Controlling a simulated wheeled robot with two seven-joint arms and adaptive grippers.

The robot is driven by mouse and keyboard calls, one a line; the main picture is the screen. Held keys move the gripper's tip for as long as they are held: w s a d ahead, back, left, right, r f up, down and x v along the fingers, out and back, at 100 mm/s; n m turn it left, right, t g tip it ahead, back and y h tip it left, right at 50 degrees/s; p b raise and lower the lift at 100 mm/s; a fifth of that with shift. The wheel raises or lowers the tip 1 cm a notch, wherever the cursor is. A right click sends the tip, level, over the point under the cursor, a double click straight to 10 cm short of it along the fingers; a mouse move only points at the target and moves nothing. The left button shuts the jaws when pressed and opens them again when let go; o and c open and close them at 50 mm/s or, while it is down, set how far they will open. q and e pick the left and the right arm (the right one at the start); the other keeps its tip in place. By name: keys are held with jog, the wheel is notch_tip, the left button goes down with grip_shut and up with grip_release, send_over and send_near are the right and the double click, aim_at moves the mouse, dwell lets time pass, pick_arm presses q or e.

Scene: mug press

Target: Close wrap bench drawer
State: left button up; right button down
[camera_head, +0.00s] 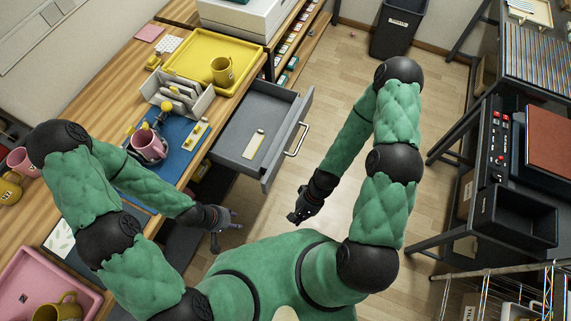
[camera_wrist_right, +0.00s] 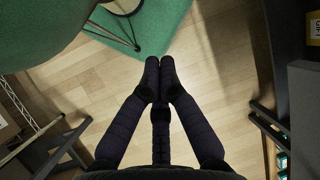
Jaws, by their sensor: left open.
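The grey drawer (camera_head: 236,137) of the wooden wrap bench (camera_head: 120,72) stands pulled out over the floor. Its metal handle (camera_head: 299,140) is on the front, facing right. A small pale tag-like item (camera_head: 254,144) lies in it. My left gripper (camera_head: 229,228) is open and empty, below the drawer in the picture and beside the bench edge. My right gripper (camera_head: 297,218) hangs over the floor, below the handle in the picture and apart from it. In the right wrist view its fingertips (camera_wrist_right: 160,78) meet with nothing between them.
On the bench are a yellow tray (camera_head: 183,62) with a yellow mug (camera_head: 222,70), a grey divided holder (camera_head: 178,95) and a pink mug (camera_head: 149,147) on a blue mat. A dark bin (camera_head: 397,28) stands behind. Floor right of the drawer is clear.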

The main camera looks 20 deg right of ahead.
jog(key=s+f+m+g+y, duration=0.1)
jog(key=s+m+y, duration=0.1)
jog(key=m, duration=0.1)
jog(key=m+t+y+b, duration=0.5)
jog(key=m+t+y, duration=0.2)
jog(key=m+t, duration=0.9)
send_near(276, 170)
jog(key=shift+m+g, duration=0.4)
jog(key=shift+m, duration=0.1)
jog(key=b+x, duration=0.3)
jog(key=x, duration=0.4)
jog(key=shift+w+d+r, duration=0.15)
jog(key=shift+w, duration=0.05)
